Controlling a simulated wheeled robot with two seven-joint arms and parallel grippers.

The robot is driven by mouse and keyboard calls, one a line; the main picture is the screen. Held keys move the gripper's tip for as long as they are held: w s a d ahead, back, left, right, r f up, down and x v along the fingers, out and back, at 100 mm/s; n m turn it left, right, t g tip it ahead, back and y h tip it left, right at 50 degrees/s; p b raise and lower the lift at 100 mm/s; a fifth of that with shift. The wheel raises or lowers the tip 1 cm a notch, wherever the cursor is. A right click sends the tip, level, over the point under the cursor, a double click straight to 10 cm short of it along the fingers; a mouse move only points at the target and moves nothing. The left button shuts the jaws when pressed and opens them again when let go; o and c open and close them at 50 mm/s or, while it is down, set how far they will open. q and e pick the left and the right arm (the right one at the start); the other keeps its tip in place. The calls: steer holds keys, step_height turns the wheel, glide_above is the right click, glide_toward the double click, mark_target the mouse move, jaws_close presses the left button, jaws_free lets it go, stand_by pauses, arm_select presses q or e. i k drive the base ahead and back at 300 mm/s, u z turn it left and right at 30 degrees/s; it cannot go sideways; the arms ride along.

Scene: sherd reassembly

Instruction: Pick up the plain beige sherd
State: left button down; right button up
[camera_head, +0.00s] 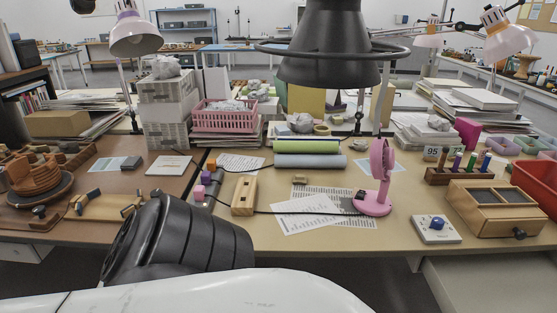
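I cannot pick out the plain beige sherd for certain. A small tan piece (300,180) lies on the table behind the printed sheets, but it is too small to tell whether it is a sherd. A reddish-brown stacked clay form (36,174) stands on a round dark stand at the far left. One of my arms, with a black ribbed joint and a white link, fills the lower left and bottom middle and hides part of the table's front edge. Neither of my grippers shows in this view.
A pink fan (378,180) stands right of the printed sheets (310,214). A wooden block (243,196) is left of them, with green and grey rolls (308,161) behind. A wooden box (497,208) and a red bin (537,184) stand right.

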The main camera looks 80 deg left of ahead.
mark_target(298, 179)
steer(key=u, duration=1.45)
